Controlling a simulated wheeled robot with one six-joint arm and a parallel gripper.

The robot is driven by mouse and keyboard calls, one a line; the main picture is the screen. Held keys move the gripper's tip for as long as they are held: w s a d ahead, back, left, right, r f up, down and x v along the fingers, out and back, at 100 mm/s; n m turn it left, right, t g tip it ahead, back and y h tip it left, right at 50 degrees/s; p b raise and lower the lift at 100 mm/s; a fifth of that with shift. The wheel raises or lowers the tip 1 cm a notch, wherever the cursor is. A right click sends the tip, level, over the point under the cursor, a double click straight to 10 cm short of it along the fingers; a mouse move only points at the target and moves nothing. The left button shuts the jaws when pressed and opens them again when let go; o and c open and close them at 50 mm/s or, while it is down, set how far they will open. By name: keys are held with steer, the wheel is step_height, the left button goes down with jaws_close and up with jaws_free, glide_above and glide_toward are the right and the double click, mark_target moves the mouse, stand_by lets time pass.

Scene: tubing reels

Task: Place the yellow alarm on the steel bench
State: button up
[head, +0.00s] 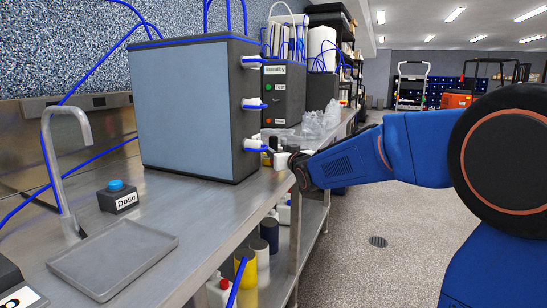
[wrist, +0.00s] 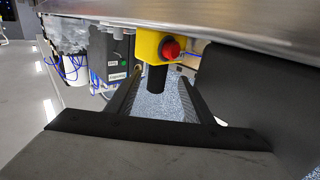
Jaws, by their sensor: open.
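The yellow alarm (wrist: 148,46) has a red button (wrist: 171,48) and a dark cylindrical part. It appears upright on the steel bench near its front edge; the wrist view looks upside down, with the bench (wrist: 225,18) along the top. My gripper (wrist: 160,80) is open, its fingers on either side of the dark part, with visible gaps. In the head view, my gripper (head: 283,160) is at the front edge of the steel bench (head: 185,205), right of the large grey machine. The alarm is mostly hidden there.
The large grey machine (head: 190,105) with blue tubes stands close left of my gripper. A Standby box (head: 284,95) is behind it. A Dose button box (head: 118,197) and a grey tray (head: 115,258) are on the near bench. Bottles fill the shelf below. The aisle floor (head: 385,265) is clear.

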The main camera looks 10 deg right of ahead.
mark_target(275, 147)
steer(key=shift+w+a, duration=0.2)
steer(key=shift+w, duration=2.4)
jaws_close()
